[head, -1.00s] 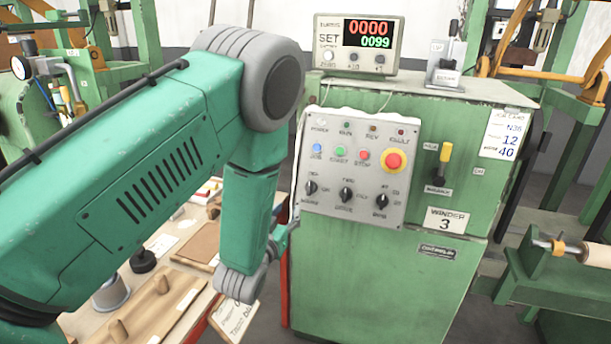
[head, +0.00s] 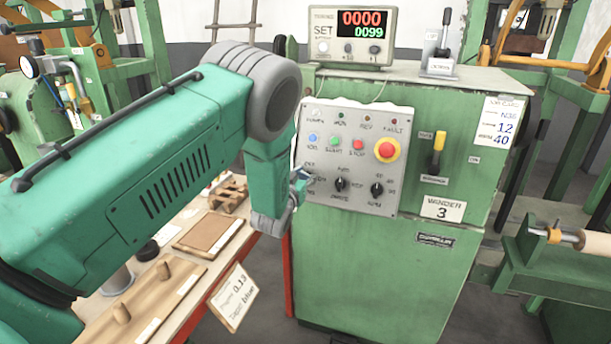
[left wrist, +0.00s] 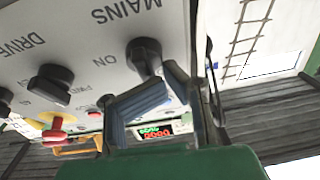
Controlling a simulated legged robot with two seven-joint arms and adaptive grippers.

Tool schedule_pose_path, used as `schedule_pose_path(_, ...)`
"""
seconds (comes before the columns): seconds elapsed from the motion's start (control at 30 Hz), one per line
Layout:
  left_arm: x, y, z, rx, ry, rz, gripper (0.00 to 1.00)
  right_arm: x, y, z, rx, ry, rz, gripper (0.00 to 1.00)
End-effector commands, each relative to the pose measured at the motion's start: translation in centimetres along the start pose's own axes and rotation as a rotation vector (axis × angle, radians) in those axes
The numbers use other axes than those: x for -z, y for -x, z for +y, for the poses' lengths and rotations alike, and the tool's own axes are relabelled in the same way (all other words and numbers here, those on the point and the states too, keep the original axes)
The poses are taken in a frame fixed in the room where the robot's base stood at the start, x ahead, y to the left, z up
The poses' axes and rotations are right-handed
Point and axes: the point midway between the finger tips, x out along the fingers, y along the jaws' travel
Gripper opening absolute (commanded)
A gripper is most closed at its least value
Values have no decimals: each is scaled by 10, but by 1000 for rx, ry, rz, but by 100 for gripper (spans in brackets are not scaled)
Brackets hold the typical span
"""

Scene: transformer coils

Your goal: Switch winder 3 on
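Winder 3 (head: 395,270) is a green cabinet with a grey control panel (head: 352,205) on its front. The MAINS knob, at the panel's lower left, is hidden behind my left gripper (head: 300,182) in the head view. In the left wrist view the black MAINS knob (left wrist: 145,58) shows upside down, with ON printed beside it. The tips of my left gripper (left wrist: 170,80) are close together right at the knob. Whether they touch or clasp it is unclear. The POWER lamp (head: 317,114) looks pale and unlit. My right gripper is out of view.
DRIVE (head: 340,184) and RPM (head: 376,189) knobs sit right of the gripper. A red emergency button (head: 387,150) is above them. The lit counter (head: 350,36) reads 0000 over 0099.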

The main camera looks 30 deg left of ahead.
Motion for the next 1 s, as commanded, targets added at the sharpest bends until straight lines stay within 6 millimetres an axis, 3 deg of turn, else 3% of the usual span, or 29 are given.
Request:
schedule_pose_path(0.03, 0, 0, 19, -40, 10, 2, 30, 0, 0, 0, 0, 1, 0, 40)
schedule_pose_path(0.2, -1, 1, 17, -44, 15, 3, 29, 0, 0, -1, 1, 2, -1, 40)
schedule_pose_path(0.3, -2, 0, 15, -41, 14, 1, 0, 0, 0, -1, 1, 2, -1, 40)
schedule_pose_path(0.67, -5, 1, 12, -48, -12, -4, 0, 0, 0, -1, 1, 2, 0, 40)
schedule_pose_path(1.0, -8, 2, 12, -123, -204, -5, 0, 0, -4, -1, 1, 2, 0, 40)
